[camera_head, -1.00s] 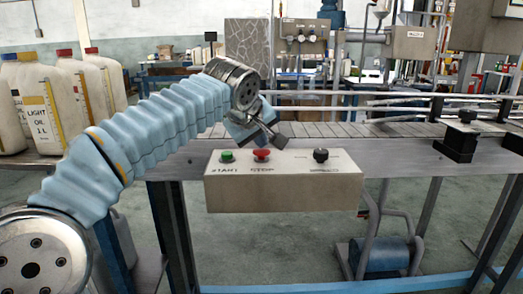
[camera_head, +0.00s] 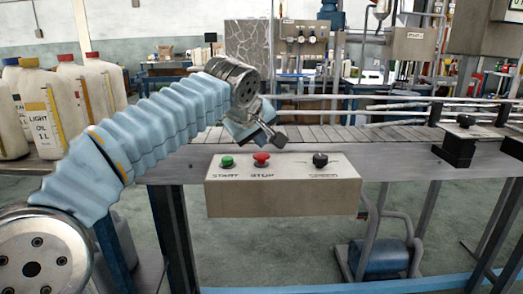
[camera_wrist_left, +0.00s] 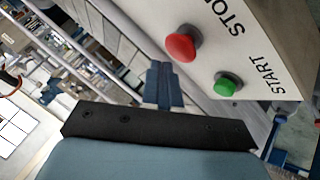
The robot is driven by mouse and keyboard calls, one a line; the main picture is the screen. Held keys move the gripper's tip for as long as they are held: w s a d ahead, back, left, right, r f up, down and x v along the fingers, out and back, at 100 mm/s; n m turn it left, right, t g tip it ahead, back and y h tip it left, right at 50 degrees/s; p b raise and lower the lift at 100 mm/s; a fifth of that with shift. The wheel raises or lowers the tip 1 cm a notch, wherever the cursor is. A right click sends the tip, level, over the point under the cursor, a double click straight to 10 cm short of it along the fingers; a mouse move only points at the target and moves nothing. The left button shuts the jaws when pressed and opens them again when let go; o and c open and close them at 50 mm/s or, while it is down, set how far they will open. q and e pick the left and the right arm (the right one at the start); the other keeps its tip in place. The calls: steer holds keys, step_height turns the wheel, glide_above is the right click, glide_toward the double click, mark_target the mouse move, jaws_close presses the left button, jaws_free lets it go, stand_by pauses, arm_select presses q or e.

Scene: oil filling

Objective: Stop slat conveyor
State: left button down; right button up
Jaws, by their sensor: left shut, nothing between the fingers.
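The control box (camera_head: 283,196) is fixed to the front of the slat conveyor (camera_head: 330,132). On its top are a green START button (camera_head: 227,161), a red STOP button (camera_head: 261,159) and a black knob (camera_head: 320,160). My left gripper (camera_head: 279,141) is shut and empty, just above and behind the red button, apart from it in the head view. The left wrist view shows the red button (camera_wrist_left: 182,46) and the green button (camera_wrist_left: 227,84) beyond the dark gripper part. My right gripper is not in view.
Several white oil jugs (camera_head: 40,110) stand at the left. A black bracket (camera_head: 462,145) sits on the conveyor's edge at the right. A blue motor (camera_head: 378,256) is under the conveyor. The floor in front of the box is clear.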

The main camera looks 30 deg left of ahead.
mark_target(260, 156)
arm_select(q)
step_height(260, 156, up, 3)
steer(key=p, duration=0.2)
steer(key=shift+r+p, duration=0.1)
steer(key=shift+p, duration=0.25)
steer(key=shift+r, duration=0.9)
